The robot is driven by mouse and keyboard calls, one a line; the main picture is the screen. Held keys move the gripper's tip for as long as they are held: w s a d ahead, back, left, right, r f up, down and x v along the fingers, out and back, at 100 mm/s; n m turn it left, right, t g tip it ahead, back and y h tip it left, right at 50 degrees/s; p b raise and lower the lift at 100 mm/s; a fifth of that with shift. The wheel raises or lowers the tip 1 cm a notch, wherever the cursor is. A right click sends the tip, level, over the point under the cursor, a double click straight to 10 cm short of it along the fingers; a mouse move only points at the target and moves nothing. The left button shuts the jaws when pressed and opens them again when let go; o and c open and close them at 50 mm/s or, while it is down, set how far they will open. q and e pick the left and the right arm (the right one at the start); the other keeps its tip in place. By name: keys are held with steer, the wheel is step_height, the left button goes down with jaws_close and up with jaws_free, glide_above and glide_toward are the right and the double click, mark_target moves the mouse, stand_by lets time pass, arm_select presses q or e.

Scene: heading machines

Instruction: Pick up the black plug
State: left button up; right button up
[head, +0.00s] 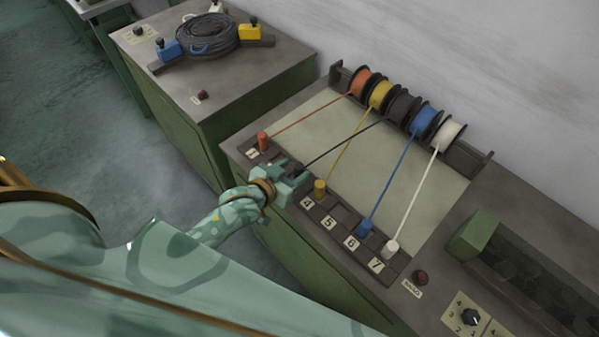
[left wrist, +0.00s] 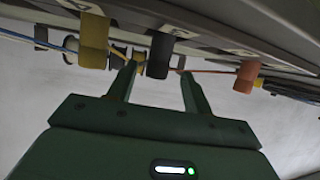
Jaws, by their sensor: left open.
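The black plug (left wrist: 160,55) shows in the left wrist view between the fingertips of my left gripper (left wrist: 160,70), nearer the left finger. The jaws are open, with a gap beside the plug; I cannot tell whether a finger touches it. In the head view my left gripper (head: 291,183) is at the front strip of the bench, between the orange and yellow plugs. There the black plug (head: 294,168) is partly hidden by the gripper, and its black cord runs back to the black spool (head: 404,108). My right gripper is not in view.
An orange plug (head: 263,140) stands on one side, a yellow plug (head: 320,187) close on the other. A blue plug (head: 365,228) and a white plug (head: 391,247) stand further along. Taut cords cross the pale panel (head: 400,185). A red button (head: 421,277) is at the right.

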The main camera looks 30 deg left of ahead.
mark_target(303, 166)
arm_select(q)
steer(key=x, duration=0.2)
steer(key=b+x, duration=0.1)
steer(key=x, duration=0.1)
steer(key=shift+d+f, duration=0.15)
steer(key=shift+f, duration=0.2)
steer(key=shift+w, duration=0.3)
steer(key=shift+s, duration=0.1)
steer(key=shift+c, duration=0.9)
steer(key=c, duration=0.9)
